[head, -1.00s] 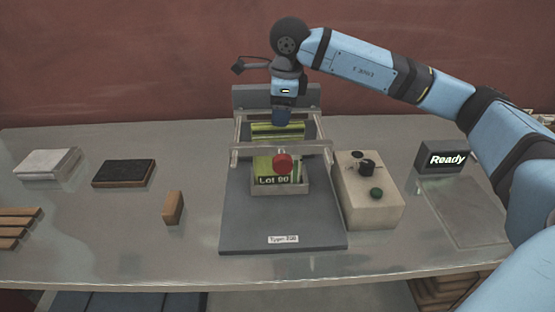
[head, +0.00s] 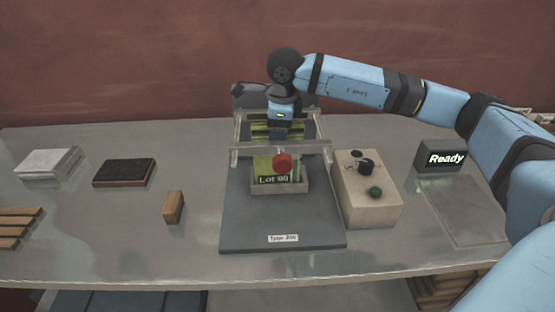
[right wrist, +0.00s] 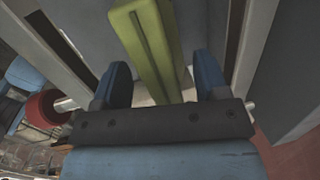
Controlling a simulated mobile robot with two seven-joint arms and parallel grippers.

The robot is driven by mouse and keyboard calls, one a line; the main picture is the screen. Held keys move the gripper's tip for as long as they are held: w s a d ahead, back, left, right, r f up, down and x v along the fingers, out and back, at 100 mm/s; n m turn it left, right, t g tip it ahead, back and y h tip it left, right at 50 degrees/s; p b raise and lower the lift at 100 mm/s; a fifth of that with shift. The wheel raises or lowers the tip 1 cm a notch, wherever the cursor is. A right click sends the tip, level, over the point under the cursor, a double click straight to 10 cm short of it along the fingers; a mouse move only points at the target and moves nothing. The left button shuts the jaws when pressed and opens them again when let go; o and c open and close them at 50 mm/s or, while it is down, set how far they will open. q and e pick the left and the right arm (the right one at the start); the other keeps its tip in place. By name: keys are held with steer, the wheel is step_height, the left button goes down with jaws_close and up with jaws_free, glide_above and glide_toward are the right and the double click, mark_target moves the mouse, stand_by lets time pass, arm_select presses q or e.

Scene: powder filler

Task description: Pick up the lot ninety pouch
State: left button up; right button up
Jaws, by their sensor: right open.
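The green pouch (head: 276,168) bears a dark label that reads like "Lot 90". It stands in a small pale tray (head: 280,190) on the grey machine, partly behind a red knob (head: 281,163). A green strip (head: 262,133) shows above and behind the machine's crossbar; I cannot tell whether it is the pouch's top. My right gripper (head: 278,137) points down at this strip. In the right wrist view, its blue fingers are open on either side of a green ridged piece (right wrist: 146,45), with gaps beside it. My left gripper is not in view.
The machine's metal crossbar (head: 240,150) and uprights closely surround my right gripper. A wooden block (head: 173,207) and dark pad (head: 124,172) lie left, with clear table between.

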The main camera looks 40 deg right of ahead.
steer(key=shift+f, duration=0.25)
stand_by(0.3)
steer(key=shift+s+r, duration=0.1)
jaws_close()
